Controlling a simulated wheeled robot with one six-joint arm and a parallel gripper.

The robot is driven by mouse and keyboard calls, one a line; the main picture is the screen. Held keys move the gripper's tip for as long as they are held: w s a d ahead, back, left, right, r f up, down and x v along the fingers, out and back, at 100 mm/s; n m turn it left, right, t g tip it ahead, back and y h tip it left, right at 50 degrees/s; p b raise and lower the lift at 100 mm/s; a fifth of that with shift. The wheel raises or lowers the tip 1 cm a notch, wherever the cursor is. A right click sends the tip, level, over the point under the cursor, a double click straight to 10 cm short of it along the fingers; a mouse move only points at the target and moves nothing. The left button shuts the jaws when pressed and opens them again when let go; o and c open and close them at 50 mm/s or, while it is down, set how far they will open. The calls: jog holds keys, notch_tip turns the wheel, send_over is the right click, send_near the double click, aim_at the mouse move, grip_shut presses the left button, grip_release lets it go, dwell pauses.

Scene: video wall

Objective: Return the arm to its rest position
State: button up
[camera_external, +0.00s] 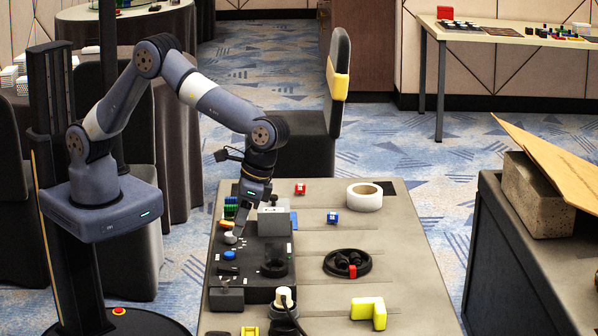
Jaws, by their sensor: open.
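My arm reaches out from its column at the left and bends down over the grey table. My gripper (238,222) points down at the left side of the table, over a black panel (262,250). It is open. Its tips are close to a small white round knob (230,238) on the panel; I cannot tell whether they touch it. The arm is extended, with its elbow raised high. The wrist hides part of the panel's back end.
The table (395,240) also holds a white tape roll (364,197), a red cube (300,188), a blue cube (333,217), a black cable coil (347,263), a yellow block (369,311) and a white plug (285,298). A chair (338,75) stands behind. A dark counter (530,260) is at right.

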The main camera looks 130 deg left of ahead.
aim_at(224, 267)
jog(key=shift+f, duration=0.15)
jog(key=x, duration=1.1)
jog(key=shift+d, duration=0.1)
jog(key=shift+s+t+y, duration=0.15)
jog(key=shift+t+y, duration=0.25)
jog(key=shift+y, duration=0.1)
jog(key=shift+r, duration=0.2)
